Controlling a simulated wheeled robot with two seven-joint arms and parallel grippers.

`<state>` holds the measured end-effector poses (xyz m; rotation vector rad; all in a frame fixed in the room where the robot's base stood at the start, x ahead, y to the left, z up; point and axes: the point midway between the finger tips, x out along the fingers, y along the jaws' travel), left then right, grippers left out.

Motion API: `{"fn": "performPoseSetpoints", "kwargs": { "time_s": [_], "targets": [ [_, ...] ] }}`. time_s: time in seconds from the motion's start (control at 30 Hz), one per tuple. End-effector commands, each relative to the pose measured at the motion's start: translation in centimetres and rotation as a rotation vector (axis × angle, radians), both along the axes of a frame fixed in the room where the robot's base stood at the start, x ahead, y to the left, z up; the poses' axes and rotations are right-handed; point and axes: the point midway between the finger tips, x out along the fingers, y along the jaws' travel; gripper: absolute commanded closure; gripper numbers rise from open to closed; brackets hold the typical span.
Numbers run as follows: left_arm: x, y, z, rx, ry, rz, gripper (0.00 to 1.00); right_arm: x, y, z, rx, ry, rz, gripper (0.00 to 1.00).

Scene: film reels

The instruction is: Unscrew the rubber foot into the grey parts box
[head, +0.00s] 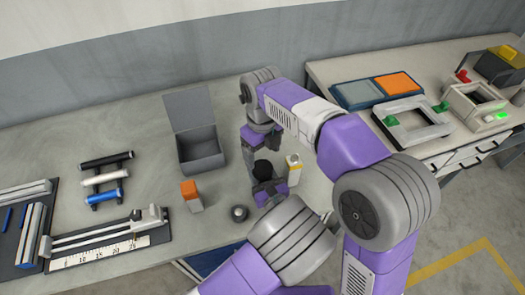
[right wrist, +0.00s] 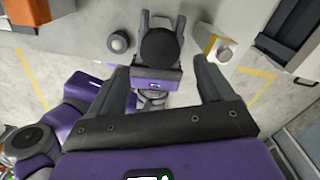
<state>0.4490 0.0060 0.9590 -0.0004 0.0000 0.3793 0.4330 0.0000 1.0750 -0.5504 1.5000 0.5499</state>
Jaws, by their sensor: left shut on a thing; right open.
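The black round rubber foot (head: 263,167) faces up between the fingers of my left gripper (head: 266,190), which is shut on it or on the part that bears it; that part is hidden. In the right wrist view the rubber foot (right wrist: 160,47) is a dark disc between the left fingers. My right gripper (head: 258,142) is open and points down above the foot. Its fingers (right wrist: 162,68) are spread wide and appear clear of the foot. The grey parts box (head: 202,150) stands to the left with its lid raised; I see nothing inside it.
A roller rack (head: 104,178) and ruler rail (head: 105,240) lie left.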

Motion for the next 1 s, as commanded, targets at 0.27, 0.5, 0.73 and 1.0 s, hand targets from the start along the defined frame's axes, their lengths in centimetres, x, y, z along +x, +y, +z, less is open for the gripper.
{"fn": "performPoseSetpoints", "kwargs": {
  "time_s": [0.27,0.5,0.73,1.0],
  "targets": [
    [0.0,0.0,0.0,0.001,0.001,0.001,1.0,-0.1,-0.1,-4.5,-0.002,0.004,0.002,0.19],
    [0.0,0.0,0.0,0.001,0.001,0.001,1.0,0.0,0.0,-6.6,-0.001,0.001,0.003,0.19],
    [0.0,0.0,0.0,0.001,0.001,0.001,1.0,0.0,0.0,-6.8,0.0,0.0,0.003,0.19],
    [0.0,0.0,0.0,0.001,0.001,0.001,1.0,0.0,0.0,-6.8,0.0,0.0,0.004,0.5]
  ]
}}
